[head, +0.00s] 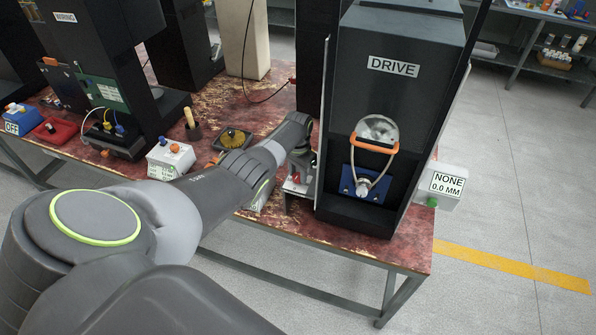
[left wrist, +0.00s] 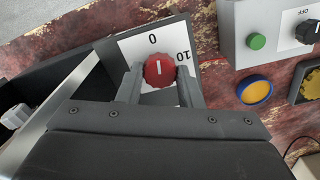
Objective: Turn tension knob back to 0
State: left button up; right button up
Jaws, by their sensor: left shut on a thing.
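The tension knob (left wrist: 159,71) is a round red knob with a white pointer line, on a white dial plate (left wrist: 135,48) marked 0 and 10. In the left wrist view its line points nearly straight up, close to the 0 and a little to its right. My left gripper (left wrist: 160,78) is shut on the knob, with one finger on each side. In the head view my left arm reaches to the left side of the black DRIVE housing (head: 391,68), where the gripper is mostly hidden. My right gripper is in neither view.
A grey box with a green button (left wrist: 257,42) and a black OFF switch (left wrist: 312,32) is close by in the left wrist view. A blue-rimmed yellow button (left wrist: 255,90) is also near. The worn red table (head: 400,245) carries several other devices.

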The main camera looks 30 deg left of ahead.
aim_at(298, 175)
pick_arm(q)
jog(key=shift+r+n, duration=0.1)
jog(key=shift+n, duration=0.5)
jog(key=o, duration=1)
jog(key=shift+c, duration=0.2)
jog(key=shift+r, duration=0.45)
notch_tip(298, 175, up, 5)
jog(key=shift+f+p, duration=0.1)
jog(key=shift+p, duration=0.6)
notch_tip(298, 175, up, 12)
jog(key=b, duration=0.2)
jog(key=shift+f, duration=0.15)
jog(key=shift+f, duration=0.1)
